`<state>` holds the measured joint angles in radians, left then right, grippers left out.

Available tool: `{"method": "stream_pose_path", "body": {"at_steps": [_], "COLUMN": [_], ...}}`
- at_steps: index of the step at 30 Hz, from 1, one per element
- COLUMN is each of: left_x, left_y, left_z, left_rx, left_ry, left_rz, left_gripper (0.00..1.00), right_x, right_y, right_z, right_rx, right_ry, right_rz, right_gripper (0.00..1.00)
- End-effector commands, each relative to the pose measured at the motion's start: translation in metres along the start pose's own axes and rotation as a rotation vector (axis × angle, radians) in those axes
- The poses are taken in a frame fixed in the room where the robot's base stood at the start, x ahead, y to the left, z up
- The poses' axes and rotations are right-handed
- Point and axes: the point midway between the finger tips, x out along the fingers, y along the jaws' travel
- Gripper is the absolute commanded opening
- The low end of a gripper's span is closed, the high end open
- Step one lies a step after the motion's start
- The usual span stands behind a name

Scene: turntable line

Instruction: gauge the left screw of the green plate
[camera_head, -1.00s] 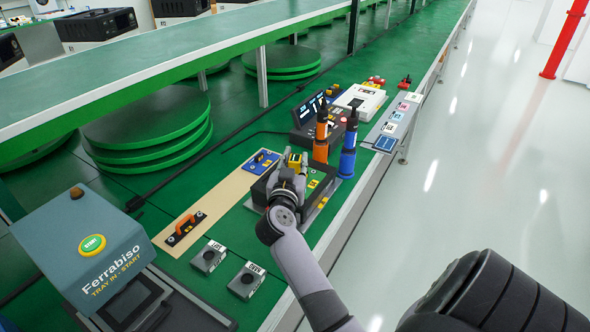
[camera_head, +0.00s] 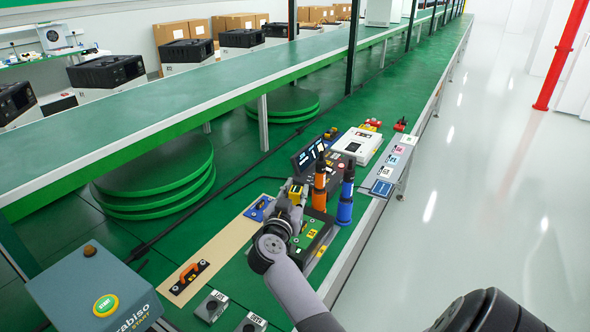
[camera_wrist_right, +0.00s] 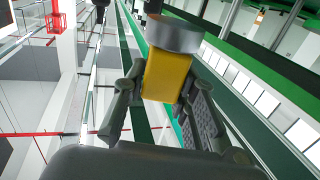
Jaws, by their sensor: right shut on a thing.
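My right gripper (camera_head: 294,197) is above the work station on the green bench, shut on a yellow tool (camera_head: 295,191). In the right wrist view the yellow body (camera_wrist_right: 166,75) sits between the fingers, with a grey round part (camera_wrist_right: 173,33) at its end. Below and beside the gripper is a dark block with a green top (camera_head: 317,226) and yellow labels, perhaps the green plate. My arm hides part of it, and its screws cannot be made out. My left gripper is not in view.
An orange screwdriver (camera_head: 319,187) and a blue one (camera_head: 346,195) stand upright close right of the gripper. Behind are a display (camera_head: 308,154) and a white box (camera_head: 358,144). Left lie a blue plate (camera_head: 257,209) and an orange-handled plate (camera_head: 188,279) on a tan strip (camera_head: 222,247).

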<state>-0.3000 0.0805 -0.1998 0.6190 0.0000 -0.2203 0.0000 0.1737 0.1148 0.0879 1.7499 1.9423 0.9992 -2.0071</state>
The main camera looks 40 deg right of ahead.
Motion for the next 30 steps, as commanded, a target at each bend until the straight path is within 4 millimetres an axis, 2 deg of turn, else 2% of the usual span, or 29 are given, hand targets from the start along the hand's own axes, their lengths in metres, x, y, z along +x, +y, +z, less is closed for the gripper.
{"method": "stream_pose_path", "body": {"at_steps": [1, 6, 11, 20, 30], "left_x": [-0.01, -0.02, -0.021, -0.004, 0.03], "left_y": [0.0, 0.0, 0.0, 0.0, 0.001], "left_z": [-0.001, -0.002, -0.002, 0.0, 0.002], "left_rx": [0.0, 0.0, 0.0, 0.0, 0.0], "left_ry": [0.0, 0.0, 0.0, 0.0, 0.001], "left_rz": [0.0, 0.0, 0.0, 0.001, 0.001], "left_gripper": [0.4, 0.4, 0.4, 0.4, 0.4], "right_x": [0.0, -0.003, -0.005, -0.004, -0.004], "right_y": [0.0, 0.002, 0.003, 0.003, 0.004], "right_z": [0.008, 0.038, 0.052, 0.065, 0.086], "right_rx": [-0.009, -0.01, -0.009, -0.007, -0.006], "right_ry": [-0.001, 0.008, 0.014, 0.014, 0.015], "right_rz": [0.005, 0.008, 0.006, 0.006, 0.007], "right_gripper": [0.0, 0.0, 0.0, 0.0, 0.0]}}
